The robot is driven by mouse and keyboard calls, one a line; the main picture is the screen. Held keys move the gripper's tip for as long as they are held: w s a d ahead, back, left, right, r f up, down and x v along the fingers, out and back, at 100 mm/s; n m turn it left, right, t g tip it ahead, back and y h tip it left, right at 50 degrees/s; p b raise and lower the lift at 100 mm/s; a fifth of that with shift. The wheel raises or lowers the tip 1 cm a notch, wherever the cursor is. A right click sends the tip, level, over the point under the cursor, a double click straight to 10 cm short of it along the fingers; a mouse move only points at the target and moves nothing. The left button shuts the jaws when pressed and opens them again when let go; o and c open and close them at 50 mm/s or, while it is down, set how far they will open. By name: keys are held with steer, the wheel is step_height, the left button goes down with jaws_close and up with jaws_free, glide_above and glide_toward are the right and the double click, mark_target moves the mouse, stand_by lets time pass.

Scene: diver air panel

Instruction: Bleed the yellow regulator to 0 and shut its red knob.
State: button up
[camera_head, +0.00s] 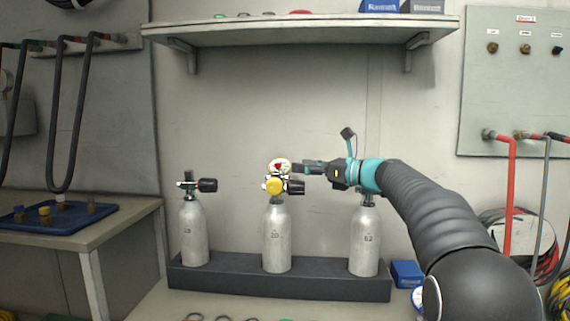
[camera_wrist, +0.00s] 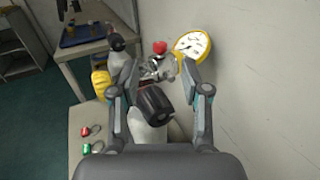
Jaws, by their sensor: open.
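A black valve handwheel (camera_wrist: 153,104) is in the foreground of the wrist view. My gripper (camera_wrist: 152,78) is open, with its fingers apart on either side of the regulator and handwheel. I cannot tell whether a finger touches anything.
Two more cylinders stand in the dark rack (camera_head: 280,278): one left (camera_head: 193,233), one right (camera_head: 364,241) below my gripper. A wall shelf (camera_head: 300,32) hangs above. A table with a blue tray (camera_head: 60,214) is at left. The wall is close behind the cylinders.

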mark_target(285, 174)
steer(key=x, duration=0.6)
steer(key=shift+w+a+p, duration=0.15)
steer(key=shift+a+p, duration=0.2)
steer(key=shift+d, duration=0.1)
jaws_close()
